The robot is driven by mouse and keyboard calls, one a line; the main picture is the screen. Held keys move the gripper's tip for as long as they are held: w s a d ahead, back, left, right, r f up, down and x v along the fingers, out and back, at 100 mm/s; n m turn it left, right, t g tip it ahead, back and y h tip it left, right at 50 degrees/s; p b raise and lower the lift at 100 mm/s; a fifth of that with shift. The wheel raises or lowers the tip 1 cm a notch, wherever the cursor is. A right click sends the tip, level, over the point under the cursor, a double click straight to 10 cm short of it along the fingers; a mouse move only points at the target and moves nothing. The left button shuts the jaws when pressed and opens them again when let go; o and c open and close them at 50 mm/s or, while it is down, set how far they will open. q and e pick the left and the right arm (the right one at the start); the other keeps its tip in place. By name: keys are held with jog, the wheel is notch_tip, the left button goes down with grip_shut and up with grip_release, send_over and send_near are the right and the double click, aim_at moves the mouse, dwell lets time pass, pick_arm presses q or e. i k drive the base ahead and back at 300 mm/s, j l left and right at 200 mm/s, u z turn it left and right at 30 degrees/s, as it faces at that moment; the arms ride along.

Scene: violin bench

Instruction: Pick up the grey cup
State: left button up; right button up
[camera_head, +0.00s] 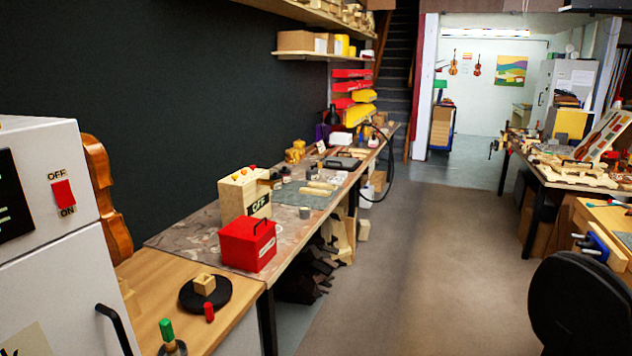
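A small grey cylinder (304,212) stands upright near the front edge of the long workbench, right of the red box. It looks like a grey cup, but it is too small to see whether it is hollow. Another small greyish round piece (277,184) stands farther back on the bench; I cannot tell what it is. Neither of my grippers is in view.
A red box (247,244) and a wooden box (244,194) stand left of the cylinder. A black disc (206,295) with a wooden block lies nearer. A white cabinet (50,230) fills the left. Right of the bench, the floor (410,250) is clear up to a black chair (580,300).

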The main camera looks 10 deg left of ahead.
aim_at(305, 212)
jog(key=i+l+u, duration=0.15)
jog(key=i, duration=0.45)
jog(key=i+l+u, duration=0.15)
jog(key=i, duration=0.4)
jog(key=i+l+u, duration=0.15)
jog(key=i, duration=0.4)
jog(key=i+l+u, duration=0.15)
jog(key=i+l, duration=0.2)
jog(key=i, duration=0.2)
jog(key=i+l+u, duration=0.15)
jog(key=i+l, duration=0.2)
jog(key=i, duration=0.2)
